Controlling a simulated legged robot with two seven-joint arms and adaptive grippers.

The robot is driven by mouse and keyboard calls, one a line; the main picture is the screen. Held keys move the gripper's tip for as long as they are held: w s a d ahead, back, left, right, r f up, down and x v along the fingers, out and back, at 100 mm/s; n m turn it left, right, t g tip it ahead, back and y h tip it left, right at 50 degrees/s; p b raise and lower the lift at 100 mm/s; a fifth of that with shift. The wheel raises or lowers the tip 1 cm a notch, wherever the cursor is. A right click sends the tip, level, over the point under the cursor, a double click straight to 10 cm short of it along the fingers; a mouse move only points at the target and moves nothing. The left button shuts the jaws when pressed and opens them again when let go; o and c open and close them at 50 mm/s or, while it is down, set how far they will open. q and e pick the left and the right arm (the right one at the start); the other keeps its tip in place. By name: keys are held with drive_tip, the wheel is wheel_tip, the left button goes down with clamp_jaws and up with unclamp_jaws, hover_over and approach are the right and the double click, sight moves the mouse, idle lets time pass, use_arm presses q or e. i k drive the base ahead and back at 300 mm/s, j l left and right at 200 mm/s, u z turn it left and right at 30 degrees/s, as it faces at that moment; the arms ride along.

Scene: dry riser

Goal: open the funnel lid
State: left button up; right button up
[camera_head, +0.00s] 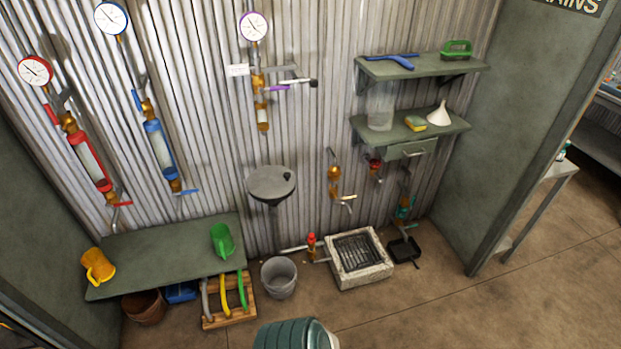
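A grey round funnel (271,188) stands in front of the corrugated wall, left of the picture's middle, on a thin pipe that runs down toward the floor. Its top looks covered by a flat grey lid (268,179) with a small dark knob near the right side. The lid appears to lie flat on the rim, but the seam is too small to make out. A separate small white funnel (439,115) stands on the lower wall shelf. Neither of my grippers shows in the head view.
A grey bucket (279,278) stands on the floor below the funnel, beside a stone drain basin (359,262). A bench (165,255) with yellow and green jugs is at left. Gauges, pipes and valves line the wall. Floor at the right front is clear.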

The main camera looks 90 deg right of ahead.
sight(274, 181)
drive_tip(key=z, duration=2.65)
